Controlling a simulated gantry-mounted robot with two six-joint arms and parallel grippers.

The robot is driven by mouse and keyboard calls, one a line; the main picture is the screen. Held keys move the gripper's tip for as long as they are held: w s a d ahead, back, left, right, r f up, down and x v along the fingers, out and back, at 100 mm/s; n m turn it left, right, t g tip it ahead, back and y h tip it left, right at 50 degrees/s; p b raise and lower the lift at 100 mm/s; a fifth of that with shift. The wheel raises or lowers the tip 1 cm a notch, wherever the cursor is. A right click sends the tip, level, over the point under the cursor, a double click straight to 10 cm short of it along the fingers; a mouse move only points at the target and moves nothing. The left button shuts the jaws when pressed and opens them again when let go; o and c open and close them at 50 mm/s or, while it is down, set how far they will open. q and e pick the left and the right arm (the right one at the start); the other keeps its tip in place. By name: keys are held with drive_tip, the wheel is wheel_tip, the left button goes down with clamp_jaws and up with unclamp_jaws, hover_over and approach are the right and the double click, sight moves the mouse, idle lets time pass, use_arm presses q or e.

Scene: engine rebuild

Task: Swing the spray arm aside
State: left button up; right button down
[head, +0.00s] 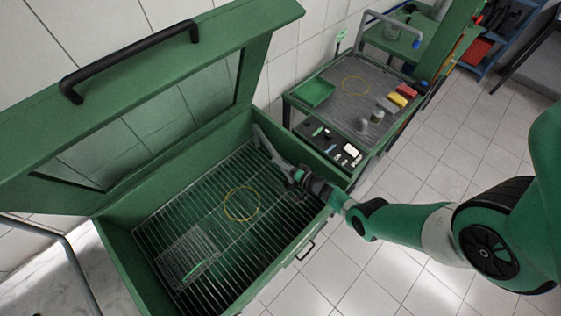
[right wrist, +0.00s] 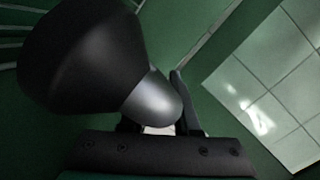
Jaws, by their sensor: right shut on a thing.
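The grey spray arm (head: 268,147) lies inside the open green washer cabinet, running from the back right corner over the wire rack (head: 215,215). My right gripper (head: 299,178) is at its near end, at the cabinet's right side. In the right wrist view a black knob (right wrist: 82,58) with a silver neck (right wrist: 152,98) sits at the right gripper (right wrist: 160,128). The gripper is shut on this knob's neck. The knob hides much of the fingers. My left gripper is not in view.
The cabinet lid (head: 50,115) stands open. A yellow ring (head: 241,204) and a wire basket (head: 187,255) with a green piece lie on the rack. A cart (head: 350,80) with a green tray (head: 314,92) and small parts stands close at the right. Tiled floor lies clear in front.

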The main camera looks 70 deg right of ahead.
drive_tip(key=shift+r, duration=0.2)
drive_tip(key=c, duration=0.9)
unclamp_jaws()
drive_tip(key=shift+a, duration=0.1)
drive_tip(key=shift+c, duration=0.2)
drive_tip(key=shift+o, duration=1.4)
drive_tip(key=shift+s+f, duration=0.1)
drive_tip(key=shift+s+a+r+p, duration=0.15)
drive_tip(key=shift+s+r+p, duration=0.05)
drive_tip(key=shift+s+p, duration=0.2)
drive_tip(key=p+v, duration=0.5)
drive_tip(key=v, duration=0.5)
drive_tip(key=shift+s+a, duration=0.2)
drive_tip(key=shift+s, duration=0.15)
drive_tip(key=shift+f, duration=0.1)
